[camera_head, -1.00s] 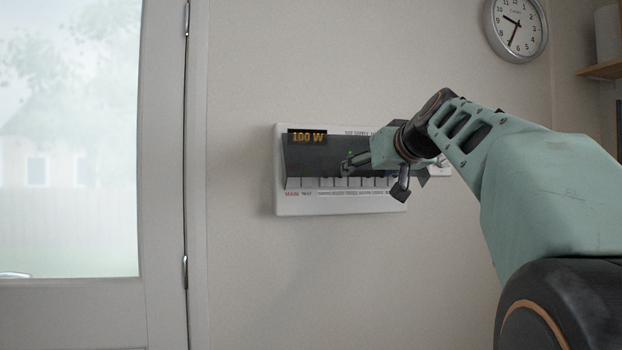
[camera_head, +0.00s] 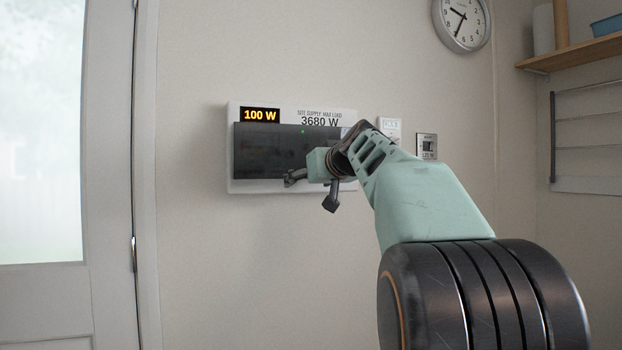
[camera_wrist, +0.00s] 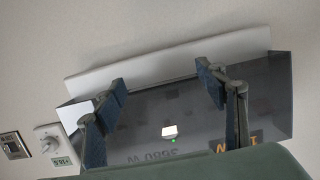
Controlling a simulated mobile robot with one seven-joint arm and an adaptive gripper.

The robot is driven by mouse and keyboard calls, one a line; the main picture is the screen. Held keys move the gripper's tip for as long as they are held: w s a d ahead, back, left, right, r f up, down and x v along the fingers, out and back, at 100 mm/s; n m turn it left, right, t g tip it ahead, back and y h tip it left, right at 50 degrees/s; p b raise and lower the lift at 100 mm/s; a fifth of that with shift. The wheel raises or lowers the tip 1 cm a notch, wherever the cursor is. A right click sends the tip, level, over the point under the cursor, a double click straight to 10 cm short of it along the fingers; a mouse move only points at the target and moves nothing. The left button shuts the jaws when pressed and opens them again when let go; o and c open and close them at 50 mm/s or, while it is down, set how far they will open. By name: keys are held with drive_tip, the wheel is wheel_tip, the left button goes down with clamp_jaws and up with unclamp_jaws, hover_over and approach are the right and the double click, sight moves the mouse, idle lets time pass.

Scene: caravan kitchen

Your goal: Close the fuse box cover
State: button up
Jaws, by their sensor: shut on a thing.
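The fuse box (camera_head: 335,114) is a white wall panel with a lit "100 W" display and "3680 W" print. Its dark see-through cover (camera_head: 260,152) lies down over the front, hiding the switch row; a green light shows on it. A white strip of the box shows below the cover. My gripper (camera_head: 310,190) is at the cover's lower right part, its fingers spread across it. In the wrist view, the two blue-padded fingers of my gripper (camera_wrist: 160,76) stand apart against the dark cover (camera_wrist: 165,105). Whether the cover sits fully flush cannot be told.
A clock (camera_head: 462,20) hangs above. A wooden shelf (camera_head: 580,52) and a rack (camera_head: 590,120) are at the right. A door (camera_head: 60,290) is at the left.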

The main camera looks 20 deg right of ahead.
drive_tip(key=shift+w+f, duration=0.15)
drive_tip(key=shift+f, duration=0.45)
drive_tip(key=o, duration=1.7)
drive_tip(key=shift+w+f, duration=0.1)
drive_tip(key=shift+w, duration=0.25)
drive_tip(key=shift+s+r, duration=0.2)
drive_tip(key=shift+r, duration=0.1)
drive_tip(key=v, duration=1.2)
